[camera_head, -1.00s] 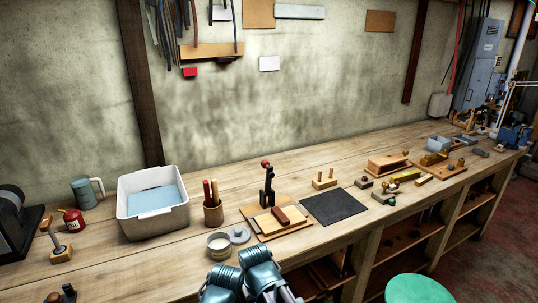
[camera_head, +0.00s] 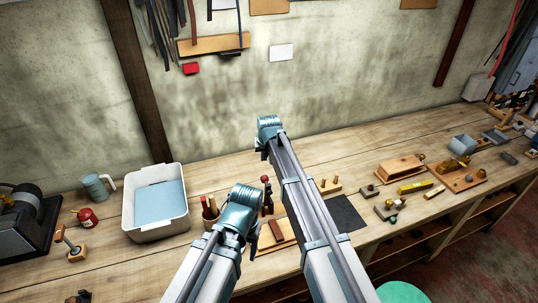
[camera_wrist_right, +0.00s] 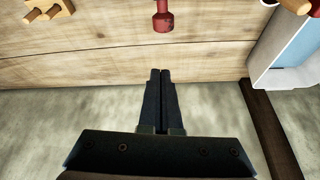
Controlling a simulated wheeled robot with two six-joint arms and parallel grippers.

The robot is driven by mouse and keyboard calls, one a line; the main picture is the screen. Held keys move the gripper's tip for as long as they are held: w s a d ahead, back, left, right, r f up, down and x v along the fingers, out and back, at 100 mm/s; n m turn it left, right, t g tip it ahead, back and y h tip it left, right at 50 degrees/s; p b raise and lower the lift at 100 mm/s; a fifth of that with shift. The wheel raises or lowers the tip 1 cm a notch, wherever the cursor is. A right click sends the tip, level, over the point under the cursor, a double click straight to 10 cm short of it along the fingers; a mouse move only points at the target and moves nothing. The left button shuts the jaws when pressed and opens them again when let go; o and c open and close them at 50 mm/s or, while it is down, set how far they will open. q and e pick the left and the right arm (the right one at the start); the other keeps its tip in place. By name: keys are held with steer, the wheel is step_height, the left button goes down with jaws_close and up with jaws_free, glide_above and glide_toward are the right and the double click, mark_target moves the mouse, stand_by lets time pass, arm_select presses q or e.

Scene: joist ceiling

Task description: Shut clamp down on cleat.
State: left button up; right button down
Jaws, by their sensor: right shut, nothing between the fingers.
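The toggle clamp (camera_head: 268,205), dark with a red grip at its top, stands upright on a wooden board (camera_head: 290,242) and is partly covered by my arms. The red-brown cleat block (camera_head: 277,230) lies on that board. In the right wrist view the clamp's red grip (camera_wrist_right: 163,17) stands just beyond my fingertips, apart from them. My right gripper (camera_head: 262,154) reaches past the clamp toward the wall; in its wrist view the fingers (camera_wrist_right: 160,73) are shut and empty. My left gripper (camera_head: 254,240) is in front of the clamp, its fingers mostly hidden.
A white bin (camera_head: 157,225) stands left of the clamp, beside a pot of handles (camera_head: 210,212). A dark mat (camera_head: 346,213) and a pegged block (camera_head: 328,186) lie to the right. The wall (camera_head: 230,110) is behind the bench.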

steer(key=shift+w+r, duration=0.25)
steer(key=shift+w, duration=0.15)
steer(key=shift+f, duration=0.1)
steer(key=d+b+x, duration=0.1)
steer(key=b+x, duration=0.9)
steer(key=x, duration=0.1)
steer(key=s, duration=0.4)
steer(key=shift+s+a+r, duration=0.2)
steer(key=shift+s+r, duration=0.1)
steer(key=shift+r, duration=0.1)
